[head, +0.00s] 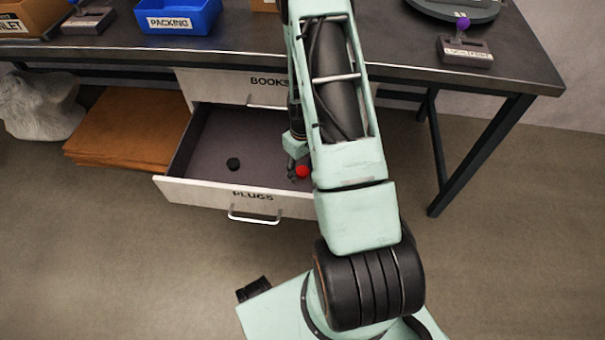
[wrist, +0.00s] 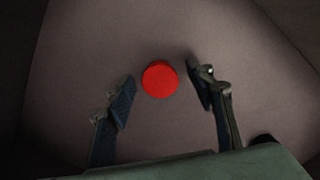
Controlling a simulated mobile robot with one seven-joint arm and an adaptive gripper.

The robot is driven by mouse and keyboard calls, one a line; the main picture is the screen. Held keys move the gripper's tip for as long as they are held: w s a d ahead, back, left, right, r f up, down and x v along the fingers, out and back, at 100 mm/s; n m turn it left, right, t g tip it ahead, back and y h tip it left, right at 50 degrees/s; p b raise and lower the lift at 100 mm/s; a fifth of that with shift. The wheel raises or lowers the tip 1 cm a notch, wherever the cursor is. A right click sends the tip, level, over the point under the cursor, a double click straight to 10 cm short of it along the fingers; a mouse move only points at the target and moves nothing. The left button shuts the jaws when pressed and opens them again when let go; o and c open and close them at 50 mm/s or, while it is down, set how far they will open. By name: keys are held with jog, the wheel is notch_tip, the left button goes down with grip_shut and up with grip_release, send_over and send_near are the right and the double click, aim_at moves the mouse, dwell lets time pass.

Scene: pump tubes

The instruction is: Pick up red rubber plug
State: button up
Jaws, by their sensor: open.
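The red rubber plug (head: 302,172) lies on the floor of the open drawer labelled PLUGS (head: 190,190), toward its right side. In the wrist view the red plug (wrist: 159,79) is a round disc a little beyond and between the two fingertips. My gripper (wrist: 162,85) is open, with one finger on each side of the plug and a visible gap to both. In the head view my gripper (head: 293,172) is down inside the drawer beside the plug, partly hidden by my arm.
The drawer walls surround my gripper. The BOOKS drawer (head: 230,86) above is shut. The table (head: 250,45) overhangs the drawer's back and carries a blue PACKING bin (head: 178,27).

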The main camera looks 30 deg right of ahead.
jog(key=shift+r, duration=0.1)
jog(key=shift+c, duration=0.4)
jog(key=c, duration=1)
jog(key=shift+r, duration=0.1)
